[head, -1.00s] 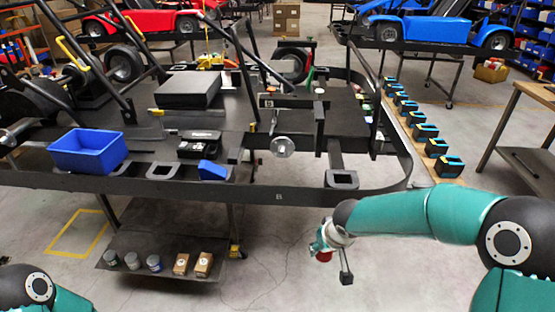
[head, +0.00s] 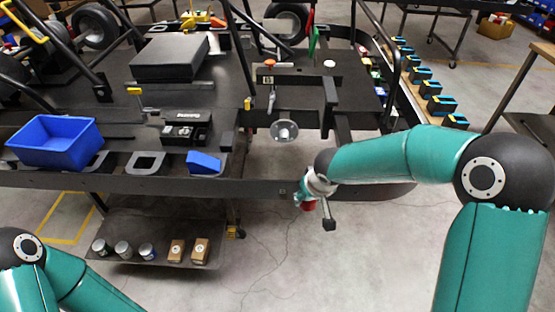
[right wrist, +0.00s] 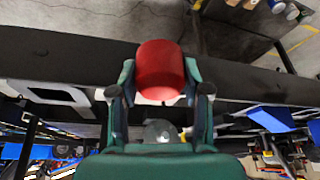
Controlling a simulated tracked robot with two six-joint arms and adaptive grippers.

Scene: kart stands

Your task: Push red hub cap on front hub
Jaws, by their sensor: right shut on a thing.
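The red hub cap (right wrist: 160,70) is held between the fingers of my right gripper (right wrist: 160,88), as the right wrist view shows. In the head view the red cap (head: 308,205) shows small below the right gripper (head: 306,196), in front of the kart stand's front rail. The front hub (head: 284,131) is a round silver disc on the kart's front, behind and above the gripper and apart from the cap. In the right wrist view a grey round part (right wrist: 158,131), probably the hub, is partly hidden behind my gripper. My left arm shows at the lower left; its gripper is out of view.
The black stand rail (head: 150,184) runs between my right gripper and the hub. On the stand are a blue bin (head: 55,141), a small blue block (head: 203,162) and a black box (head: 170,57). A low shelf (head: 130,258) holds several cans and cartons. Floor below the gripper is clear.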

